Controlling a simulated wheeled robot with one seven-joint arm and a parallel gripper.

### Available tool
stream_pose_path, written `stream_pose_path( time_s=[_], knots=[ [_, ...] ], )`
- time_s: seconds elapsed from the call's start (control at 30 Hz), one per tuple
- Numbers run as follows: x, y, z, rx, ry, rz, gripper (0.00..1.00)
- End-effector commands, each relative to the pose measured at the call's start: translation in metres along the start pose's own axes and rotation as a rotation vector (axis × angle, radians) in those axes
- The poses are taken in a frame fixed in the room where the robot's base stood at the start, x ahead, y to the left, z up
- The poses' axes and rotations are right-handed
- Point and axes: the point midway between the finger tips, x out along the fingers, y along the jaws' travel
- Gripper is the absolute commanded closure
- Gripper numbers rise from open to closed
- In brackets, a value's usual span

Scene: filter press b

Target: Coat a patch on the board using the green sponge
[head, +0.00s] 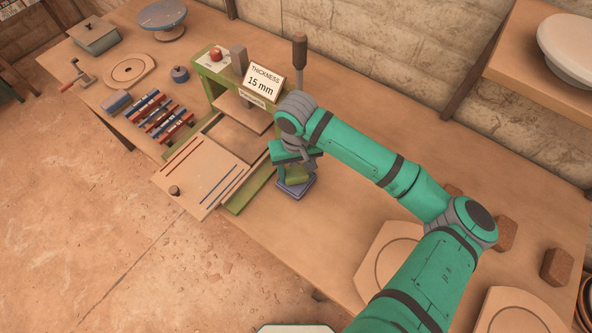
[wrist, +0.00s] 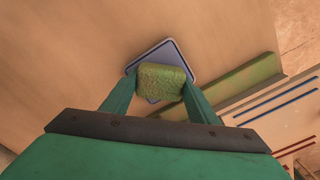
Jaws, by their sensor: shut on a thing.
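My gripper (head: 297,163) is shut on the green sponge (wrist: 160,80), which sits between its two fingers in the wrist view. The sponge also shows under the gripper in the head view (head: 296,174). A small blue-rimmed tray (head: 295,190) lies on the table directly below the sponge; its rim also shows around the sponge in the wrist view (wrist: 150,52). I cannot tell whether the sponge touches the tray. A flat wooden board (head: 196,190) with thin red and blue strips lies left of the gripper, in front of the green press.
The green press (head: 205,80) with a red button and a "THICKNESS 15 mm" sign (head: 263,82) stands behind the board. A rack of red and blue strips (head: 160,115) lies left. Round-cut wooden plates (head: 385,265) and brown blocks (head: 557,266) lie right. A handled tool (head: 299,55) stands upright behind.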

Motion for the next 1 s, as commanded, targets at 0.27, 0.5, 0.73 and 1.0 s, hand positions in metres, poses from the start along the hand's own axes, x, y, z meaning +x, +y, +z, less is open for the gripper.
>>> stream_pose_path(
  time_s=[0.27,0.5,0.73,1.0],
  knots=[
    [-0.001,0.0,0.0,0.002,-0.001,0.001,0.64],
    [-0.017,0.0,-0.001,0.002,0.001,0.001,0.64],
    [-0.033,0.0,0.0,0.0,0.0,0.001,0.64],
    [-0.052,0.0,0.0,0.0,0.0,0.001,0.64]
  ],
)
